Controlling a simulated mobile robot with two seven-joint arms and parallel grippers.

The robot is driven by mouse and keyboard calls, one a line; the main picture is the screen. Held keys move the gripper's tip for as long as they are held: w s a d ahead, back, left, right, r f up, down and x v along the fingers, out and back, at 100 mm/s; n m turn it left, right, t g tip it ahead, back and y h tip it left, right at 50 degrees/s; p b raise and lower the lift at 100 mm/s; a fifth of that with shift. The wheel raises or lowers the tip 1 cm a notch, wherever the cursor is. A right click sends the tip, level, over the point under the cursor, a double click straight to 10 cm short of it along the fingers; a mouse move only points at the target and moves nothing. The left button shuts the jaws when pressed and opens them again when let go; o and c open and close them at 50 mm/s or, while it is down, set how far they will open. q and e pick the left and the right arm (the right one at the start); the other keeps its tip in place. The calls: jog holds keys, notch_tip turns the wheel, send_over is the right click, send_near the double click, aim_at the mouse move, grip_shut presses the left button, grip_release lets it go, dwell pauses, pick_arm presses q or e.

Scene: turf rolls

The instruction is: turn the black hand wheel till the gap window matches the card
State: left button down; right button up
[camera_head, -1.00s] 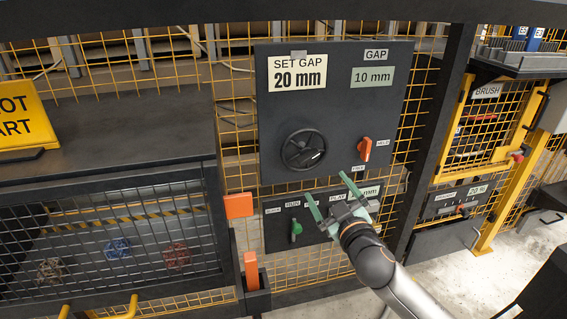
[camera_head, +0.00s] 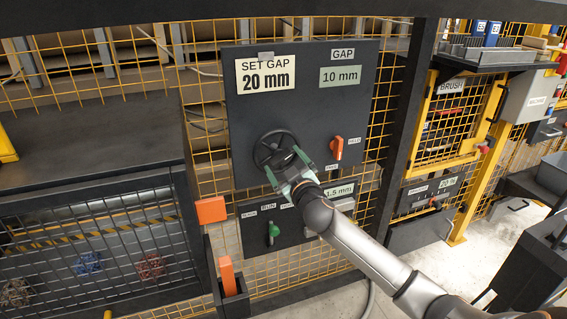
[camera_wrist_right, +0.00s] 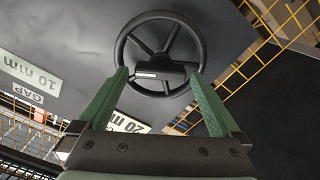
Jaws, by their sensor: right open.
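The black hand wheel (camera_head: 275,149) is on the dark panel (camera_head: 237,112). Its lower right part is behind my right gripper (camera_head: 284,170). The right gripper is open, with its green fingers at the wheel. In the right wrist view the wheel (camera_wrist_right: 159,18) shows between and beyond the two fingertips (camera_wrist_right: 160,80), its handle bar across the middle; I cannot tell whether they touch it. The card (camera_head: 265,74) reads SET GAP 20 mm. The gap window (camera_head: 341,76) reads 10 mm. My left gripper is not in view.
An orange knob (camera_head: 337,147) sits right of the wheel, close to my right gripper. A lower panel (camera_head: 255,236) has a green knob (camera_head: 273,231). An orange block (camera_head: 211,210) is at its left. Yellow mesh surrounds the panels.

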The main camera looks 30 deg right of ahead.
jog(key=shift+w, duration=0.25)
jog(key=shift+c, duration=0.2)
grip_shut()
dwell(0.6)
